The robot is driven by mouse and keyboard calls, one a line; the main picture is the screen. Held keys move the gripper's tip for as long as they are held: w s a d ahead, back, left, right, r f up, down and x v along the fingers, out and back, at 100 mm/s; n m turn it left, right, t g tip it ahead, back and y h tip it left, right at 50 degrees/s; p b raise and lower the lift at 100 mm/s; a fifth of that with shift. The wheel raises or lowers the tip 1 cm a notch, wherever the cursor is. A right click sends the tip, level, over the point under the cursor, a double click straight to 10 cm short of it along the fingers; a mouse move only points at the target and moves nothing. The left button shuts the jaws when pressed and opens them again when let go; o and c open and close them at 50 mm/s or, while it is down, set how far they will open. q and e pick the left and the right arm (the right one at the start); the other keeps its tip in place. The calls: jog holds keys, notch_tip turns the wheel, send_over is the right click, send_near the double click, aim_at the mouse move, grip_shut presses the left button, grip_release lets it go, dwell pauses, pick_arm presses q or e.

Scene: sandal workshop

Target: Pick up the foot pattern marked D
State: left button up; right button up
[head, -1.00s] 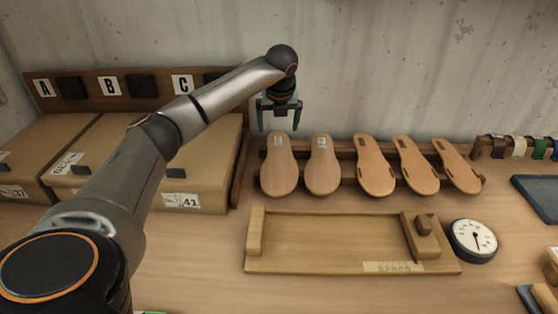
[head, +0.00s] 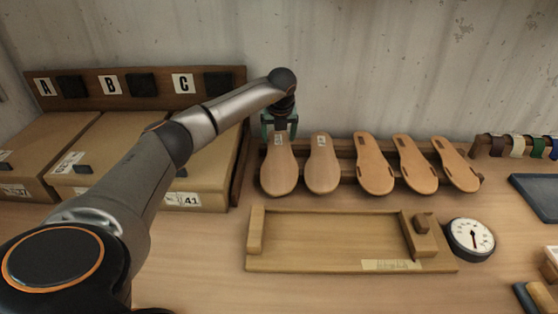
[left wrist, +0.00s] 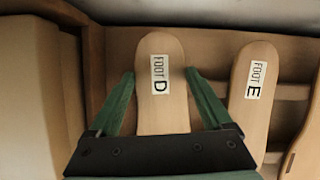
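The foot pattern marked D (head: 279,172) is a pale wooden sole shape, leftmost in the row leaning on a wooden rack. Its label "FOOT D" reads clearly in the left wrist view (left wrist: 160,110). My left gripper (head: 279,132) is at its top end. In the left wrist view the green fingers (left wrist: 159,76) are spread, one on each side of the pattern, with a gap visible near the tips. The gripper is open and holds nothing. The foot pattern marked E (left wrist: 254,85) stands just right of it. My right gripper is not in view.
Several darker slotted sole shapes (head: 374,165) continue the row to the right. A wooden jig (head: 330,243) and a round dial (head: 470,240) lie in front. Cardboard boxes (head: 110,150) and a lettered board (head: 135,98) stand left of the row.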

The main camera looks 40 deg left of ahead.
pick_arm(q)
jog(key=c, duration=0.9)
jog(key=shift+o, duration=0.2)
jog(key=shift+r, duration=0.1)
